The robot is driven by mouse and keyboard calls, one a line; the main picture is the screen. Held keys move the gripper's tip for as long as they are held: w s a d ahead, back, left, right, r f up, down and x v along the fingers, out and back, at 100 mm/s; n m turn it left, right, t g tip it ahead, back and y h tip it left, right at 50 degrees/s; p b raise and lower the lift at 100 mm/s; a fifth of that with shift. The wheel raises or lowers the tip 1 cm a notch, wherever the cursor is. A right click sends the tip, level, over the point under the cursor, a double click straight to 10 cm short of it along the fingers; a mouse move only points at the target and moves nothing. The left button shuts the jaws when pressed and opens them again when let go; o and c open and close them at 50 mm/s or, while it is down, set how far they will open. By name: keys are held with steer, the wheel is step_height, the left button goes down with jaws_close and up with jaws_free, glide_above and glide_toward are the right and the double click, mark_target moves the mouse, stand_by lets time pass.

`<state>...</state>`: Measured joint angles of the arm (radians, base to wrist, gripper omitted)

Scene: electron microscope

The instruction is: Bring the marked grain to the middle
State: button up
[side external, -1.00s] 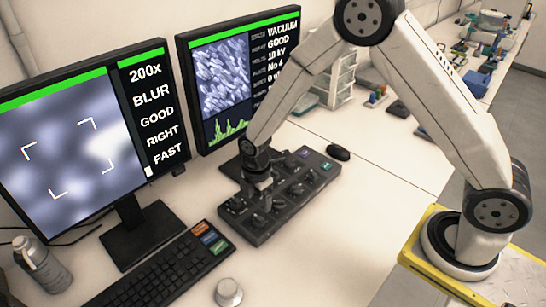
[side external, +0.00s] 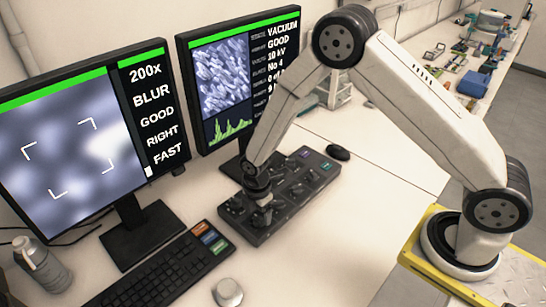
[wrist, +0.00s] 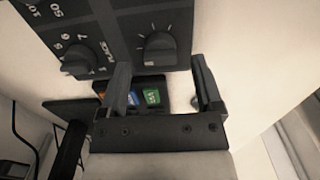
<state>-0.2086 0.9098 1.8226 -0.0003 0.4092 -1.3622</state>
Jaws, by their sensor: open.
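The left monitor's picture (side external: 66,152) is blurred, with four corner brackets around its middle. A bright whitish patch (side external: 108,148) lies at the right of the brackets; I cannot tell whether it is the marked grain. The text beside it reads 200x, BLUR, GOOD, RIGHT, FAST. My gripper (side external: 262,206) is low over the near-left part of the dark control panel (side external: 312,184). In the wrist view my gripper (wrist: 160,80) is open, with a round knob (wrist: 158,50) ahead, between the line of its fingers. Contact with the knob cannot be told.
Another knob (wrist: 77,60) with a numbered scale sits left of the fingers. The right monitor (side external: 222,75) shows a sharp grain picture.

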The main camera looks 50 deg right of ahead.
steer(key=shift+f, duration=1.1)
jaws_close()
